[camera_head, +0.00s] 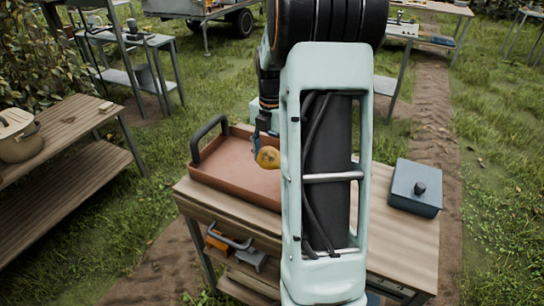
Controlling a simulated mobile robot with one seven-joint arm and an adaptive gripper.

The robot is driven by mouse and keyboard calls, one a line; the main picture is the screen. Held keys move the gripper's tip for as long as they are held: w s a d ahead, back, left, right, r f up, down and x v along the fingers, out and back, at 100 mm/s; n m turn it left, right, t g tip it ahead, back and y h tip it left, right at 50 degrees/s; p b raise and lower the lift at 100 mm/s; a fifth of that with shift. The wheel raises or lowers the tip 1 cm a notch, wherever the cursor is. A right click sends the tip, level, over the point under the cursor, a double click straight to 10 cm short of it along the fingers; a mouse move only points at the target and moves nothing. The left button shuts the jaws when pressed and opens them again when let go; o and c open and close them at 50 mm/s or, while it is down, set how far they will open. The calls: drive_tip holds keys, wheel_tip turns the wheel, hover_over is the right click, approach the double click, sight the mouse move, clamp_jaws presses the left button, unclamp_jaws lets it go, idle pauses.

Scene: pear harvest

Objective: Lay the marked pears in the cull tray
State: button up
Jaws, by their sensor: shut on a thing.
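My gripper (262,140) reaches down over the right part of the brown tray (220,176) and is shut on a yellow-brown pear (268,157). The pear has a darker patch on its face. It shows against the tray's floor; whether it touches the floor I cannot tell. The visible part of the tray is empty. My arm hides the tray's right end and the middle of the table. No other pear is in sight.
The tray stands on a wooden table (410,238), with a raised dark handle (209,140) at its left end. A blue-grey lidded box (416,187) sits at the table's right. A wooden bench (75,140) with a pot (18,136) stands at the left.

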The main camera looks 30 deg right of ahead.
sight(272, 169)
drive_tip(key=shift+f+b, duration=1.15)
drive_tip(key=shift+f, duration=0.95)
drive_tip(key=o, duration=1.4)
drive_tip(key=shift+r, duration=0.1)
